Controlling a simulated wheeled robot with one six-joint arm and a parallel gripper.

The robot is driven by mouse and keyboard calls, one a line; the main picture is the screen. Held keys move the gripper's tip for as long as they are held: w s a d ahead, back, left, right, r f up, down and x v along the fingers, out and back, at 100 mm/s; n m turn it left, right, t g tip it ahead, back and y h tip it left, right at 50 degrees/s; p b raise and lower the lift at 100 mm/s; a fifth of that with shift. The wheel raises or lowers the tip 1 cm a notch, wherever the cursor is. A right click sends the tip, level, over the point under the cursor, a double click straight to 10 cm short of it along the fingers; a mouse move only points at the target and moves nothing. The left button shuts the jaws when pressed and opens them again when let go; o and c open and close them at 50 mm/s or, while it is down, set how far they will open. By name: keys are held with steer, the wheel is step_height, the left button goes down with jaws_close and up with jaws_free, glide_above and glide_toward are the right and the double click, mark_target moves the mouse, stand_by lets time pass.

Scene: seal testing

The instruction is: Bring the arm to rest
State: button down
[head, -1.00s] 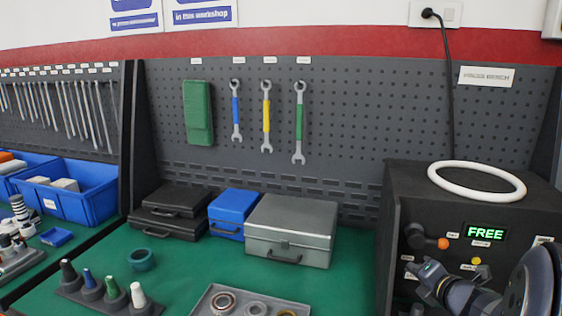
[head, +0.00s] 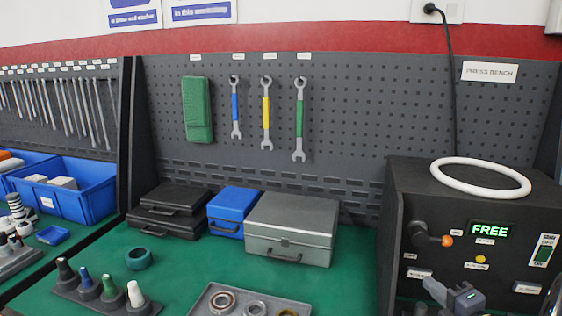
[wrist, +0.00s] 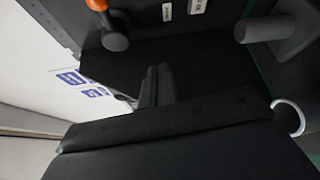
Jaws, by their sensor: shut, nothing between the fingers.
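My gripper (head: 434,289) is at the bottom right of the head view, in front of the lower part of the black press bench box (head: 405,190). It is empty. In the wrist view my gripper (wrist: 155,84) shows its two dark fingers together above the wide dark gripper body. A dark panel with a lever and an orange knob (wrist: 97,5) is beyond them. Part of my arm is cut off at the head view's right edge. I cannot tell whether the gripper touches the box.
A white ring (head: 480,178) lies on the box, whose display reads FREE (head: 489,231). The green bench holds a grey case (head: 290,228), a blue case (head: 232,212), black cases, a tray (head: 213,297) of rings and several coloured cones. Wrenches hang behind.

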steer(key=shift+s+d, duration=0.15)
steer(key=shift+s, duration=0.3)
